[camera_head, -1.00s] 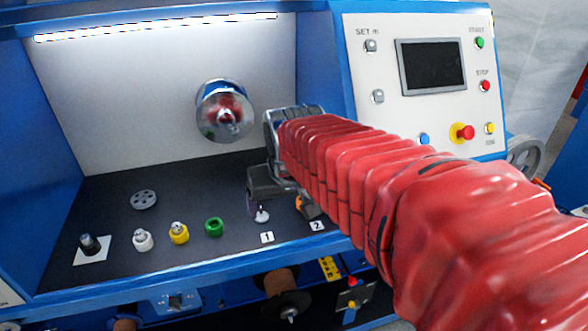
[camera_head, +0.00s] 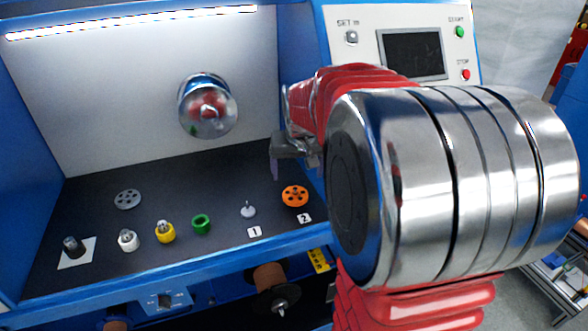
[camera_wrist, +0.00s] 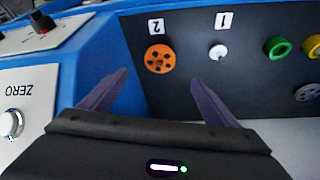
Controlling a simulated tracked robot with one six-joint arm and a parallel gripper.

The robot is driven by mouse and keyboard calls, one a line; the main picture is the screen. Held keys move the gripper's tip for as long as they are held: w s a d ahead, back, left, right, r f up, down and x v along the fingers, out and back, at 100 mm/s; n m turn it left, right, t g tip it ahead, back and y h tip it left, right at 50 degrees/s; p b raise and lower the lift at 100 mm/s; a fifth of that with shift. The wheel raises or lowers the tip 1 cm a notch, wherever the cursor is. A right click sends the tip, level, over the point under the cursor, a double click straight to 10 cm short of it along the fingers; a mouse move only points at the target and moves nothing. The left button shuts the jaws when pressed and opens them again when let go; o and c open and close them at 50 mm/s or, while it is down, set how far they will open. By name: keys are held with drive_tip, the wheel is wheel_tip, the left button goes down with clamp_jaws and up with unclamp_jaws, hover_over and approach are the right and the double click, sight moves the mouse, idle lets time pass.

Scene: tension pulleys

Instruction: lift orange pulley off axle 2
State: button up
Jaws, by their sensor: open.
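The orange pulley (camera_head: 295,196) with several holes sits flat at the axle position labelled 2 (camera_head: 304,218), on the dark shelf. It also shows in the wrist view (camera_wrist: 160,59), beyond my gripper's fingers and between their lines. Axle 1 is a bare white axle (camera_head: 248,210) to its left. My gripper (camera_wrist: 158,95) is open and empty, with its two purple fingers wide apart. In the head view my gripper (camera_head: 283,160) hangs above and behind the orange pulley, clear of it; part of it is hidden by my arm.
A green ring (camera_head: 202,224), a yellow piece (camera_head: 165,232), a white piece (camera_head: 128,240) and a grey pulley (camera_head: 128,199) stand left on the shelf. A shiny roller (camera_head: 208,106) juts from the back wall. The control panel (camera_head: 400,45) is at the right.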

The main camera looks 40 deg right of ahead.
sight(295, 194)
drive_tip(key=x, duration=1.3)
drive_tip(key=shift+w+f, duration=0.1)
drive_tip(key=shift+f, duration=0.3)
drive_tip(key=shift+c, duration=0.4)
drive_tip(key=c, duration=1.1)
drive_tip(key=shift+c, duration=0.4)
drive_tip(key=shift+d+r, duration=0.1)
drive_tip(key=shift+r, duration=1.8)
drive_tip(key=shift+r, duration=1.05)
drive_tip(key=shift+r, duration=2)
